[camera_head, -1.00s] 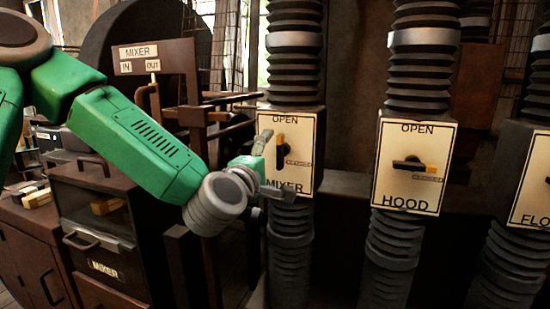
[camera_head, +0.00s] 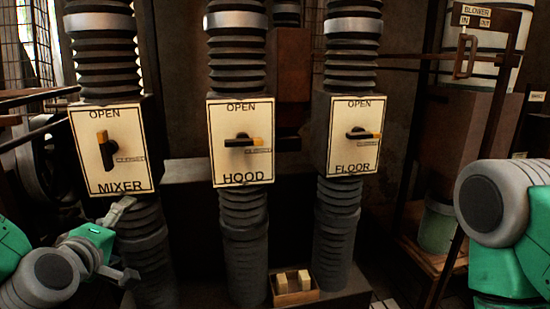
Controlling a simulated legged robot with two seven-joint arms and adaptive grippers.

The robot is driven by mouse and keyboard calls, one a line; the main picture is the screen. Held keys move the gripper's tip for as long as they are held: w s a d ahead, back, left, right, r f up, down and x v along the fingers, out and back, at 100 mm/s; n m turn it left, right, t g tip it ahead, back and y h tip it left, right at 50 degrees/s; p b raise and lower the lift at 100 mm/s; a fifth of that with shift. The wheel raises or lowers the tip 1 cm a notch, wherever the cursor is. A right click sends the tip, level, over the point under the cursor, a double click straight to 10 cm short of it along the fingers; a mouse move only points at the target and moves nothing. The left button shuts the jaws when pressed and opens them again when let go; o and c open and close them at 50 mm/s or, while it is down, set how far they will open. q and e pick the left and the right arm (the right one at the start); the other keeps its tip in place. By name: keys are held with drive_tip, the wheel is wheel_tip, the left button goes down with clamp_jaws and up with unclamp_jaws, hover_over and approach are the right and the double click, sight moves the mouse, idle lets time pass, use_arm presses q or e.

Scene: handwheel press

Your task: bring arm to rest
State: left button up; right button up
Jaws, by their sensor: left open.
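My left arm comes in at the lower left, and its gripper (camera_head: 127,240) is open and empty, with its fingers spread. It sits in front of the ribbed pipe below the MIXER panel (camera_head: 112,147), apart from that panel's handle. The MIXER handle (camera_head: 106,150) stands upright. The HOOD panel (camera_head: 241,142) has its handle (camera_head: 242,142) lying sideways. The FLOOR panel (camera_head: 357,135) also has its handle (camera_head: 362,134) sideways. My right arm shows at the right edge, but its gripper is out of view.
Three ribbed pipes run above and below the panels. A small wooden box (camera_head: 294,297) with light blocks stands at the bottom. A BLOWER sign (camera_head: 477,14) hangs on a frame at the upper right, with a green bucket (camera_head: 437,225) behind my right arm.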

use_arm(q)
drive_tip(key=s+d+f+m+g+h, duration=0.1)
drive_tip(key=s+d+f+m+g, duration=0.15)
drive_tip(key=f, duration=0.45)
drive_tip(key=s+d+f+m+g, duration=0.1)
drive_tip(key=s+f+m, duration=0.2)
drive_tip(key=f, duration=0.3)
drive_tip(key=s+d+f+m+g, duration=0.1)
drive_tip(key=s+f+m+g, duration=0.6)
drive_tip(key=s+f, duration=0.9)
drive_tip(key=shift+s+f+g+h, duration=0.3)
drive_tip(key=shift+s+f+g, duration=0.1)
drive_tip(key=shift+s, duration=0.45)
drive_tip(key=s+f+m+g, duration=0.1)
drive_tip(key=s, duration=0.1)
drive_tip(key=s+f+m, duration=0.1)
drive_tip(key=s, duration=0.2)
drive_tip(key=s+f+m+g, duration=0.1)
drive_tip(key=s, duration=0.2)
drive_tip(key=shift+s+a+f+g, duration=0.2)
drive_tip(key=shift+a+g, duration=0.1)
drive_tip(key=shift+g, duration=0.05)
drive_tip(key=shift+c, duration=0.4)
